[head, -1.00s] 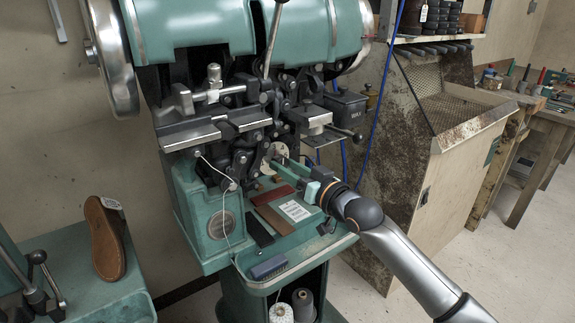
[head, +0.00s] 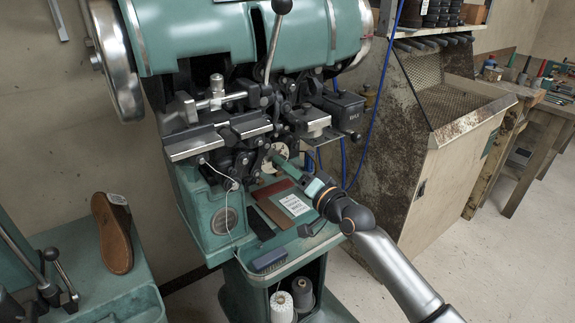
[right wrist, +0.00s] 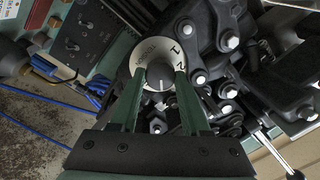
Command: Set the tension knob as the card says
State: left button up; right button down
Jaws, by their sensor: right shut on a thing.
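The tension knob (right wrist: 160,77) is a dark grip at the centre of a pale round dial (right wrist: 152,50). The dial carries lettering and the numerals 1 and 2 on its right side. In the head view the dial (head: 279,150) sits on the front of the green stitching machine. My right gripper (right wrist: 160,86) is shut on the knob, one green finger on each side; it reaches in from the right in the head view (head: 274,156). I cannot tell the exact setting. A white printed card (head: 294,204) lies on the machine's table; its text is too small to read. My left gripper is not in view.
A brush (head: 269,260) lies at the table's front edge, and a long-handled lever (head: 275,45) rises above the dial. A black box (head: 343,108) stands right of the mechanism. Thread spools sit below the table.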

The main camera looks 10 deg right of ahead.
dwell(0.3)
jog(key=shift+c, duration=1.9)
grip_release()
jog(key=shift+s, duration=0.1)
jog(key=v, duration=1.2)
jog(key=shift+s, duration=0.15)
jog(key=shift+d, duration=0.15)
